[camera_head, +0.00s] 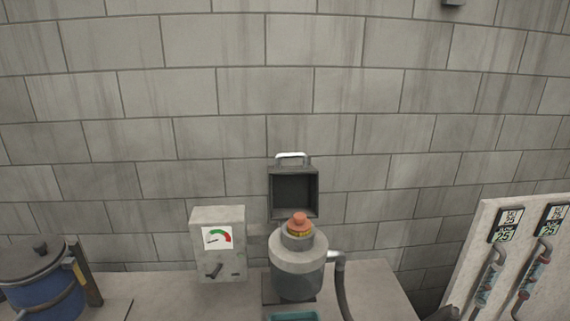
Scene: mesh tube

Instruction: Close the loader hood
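The loader hood (293,191) is a dark grey, box-like lid with a hollow inner side facing me. It stands upright and open against the brick wall, with a pale metal handle (291,156) on its top edge. Below and in front of it is the grey rounded loader body (298,268). An orange-red knobbed piece with a yellowish band (300,224) sits in its top opening. I see neither my left nor my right gripper clearly.
A gauge box (217,243) stands left of the loader on the grey counter (381,286). A hose (342,287) runs down on its right. A blue lidded pot (43,293) is at far left. A white panel with tubes (517,263) is at right.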

